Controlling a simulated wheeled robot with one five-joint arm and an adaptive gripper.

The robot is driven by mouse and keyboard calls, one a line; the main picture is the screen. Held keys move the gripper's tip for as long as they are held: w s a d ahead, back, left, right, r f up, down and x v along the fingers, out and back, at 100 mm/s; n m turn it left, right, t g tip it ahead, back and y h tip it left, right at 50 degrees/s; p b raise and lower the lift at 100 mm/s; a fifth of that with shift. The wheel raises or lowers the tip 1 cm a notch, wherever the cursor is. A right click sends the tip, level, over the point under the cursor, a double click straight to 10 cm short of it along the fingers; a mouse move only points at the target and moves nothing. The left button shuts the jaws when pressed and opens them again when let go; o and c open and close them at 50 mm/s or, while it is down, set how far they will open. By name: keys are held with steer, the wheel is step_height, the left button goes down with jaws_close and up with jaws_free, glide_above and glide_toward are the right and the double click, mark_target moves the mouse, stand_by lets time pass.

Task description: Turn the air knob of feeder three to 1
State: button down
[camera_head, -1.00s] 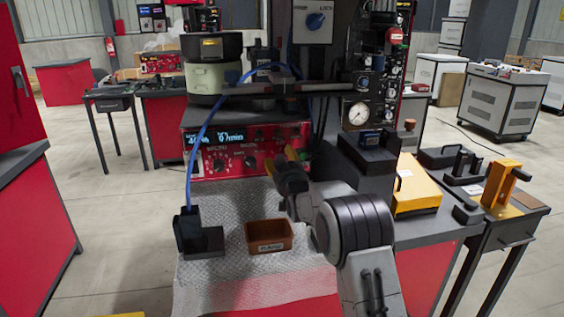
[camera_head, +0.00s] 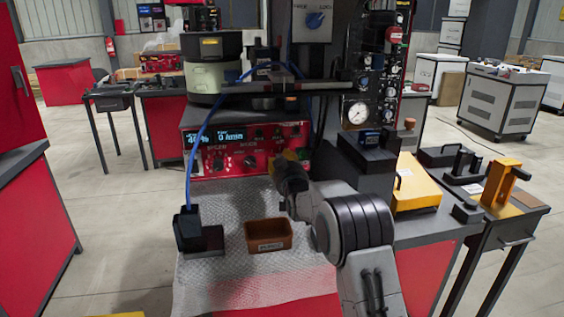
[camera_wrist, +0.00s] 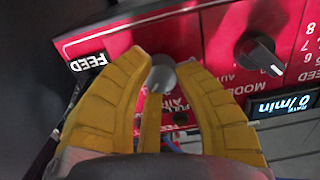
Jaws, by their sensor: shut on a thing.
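The feeder's red control panel (camera_head: 200,172) stands behind the mat, with a lit display (camera_head: 215,136) and dark knobs in the head view. My gripper (camera_head: 275,165) is at the right part of this panel. In the wrist view my yellow fingers (camera_wrist: 160,88) are shut on a small round grey knob (camera_wrist: 161,73), partly hidden by the fingertips. Partly covered lettering beside it seems to include "AIR". I cannot read the knob's setting. A larger black knob (camera_wrist: 260,52) with a pointer and numbers sits to the right, apart from the fingers.
A brown bin (camera_head: 268,236) and a black block (camera_head: 190,230) with a blue hose (camera_head: 199,135) stand on the grey mat (camera_head: 225,285). The bowl unit (camera_head: 212,78) is above the panel. A yellow case (camera_head: 415,190) lies to the right.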

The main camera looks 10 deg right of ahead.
steer(key=shift+r+n+b, duration=0.35)
steer(key=shift+n+b, duration=0.05)
steer(key=shift+b, duration=0.15)
steer(key=n+b, duration=0.4)
steer(key=n, duration=0.1)
steer(key=n+b, duration=0.5)
steer(key=n, duration=0.1)
steer(key=n+b, duration=0.5)
steer(key=shift+a+f+n, duration=0.1)
steer(key=shift+a+n, duration=0.15)
steer(key=shift+n, duration=0.35)
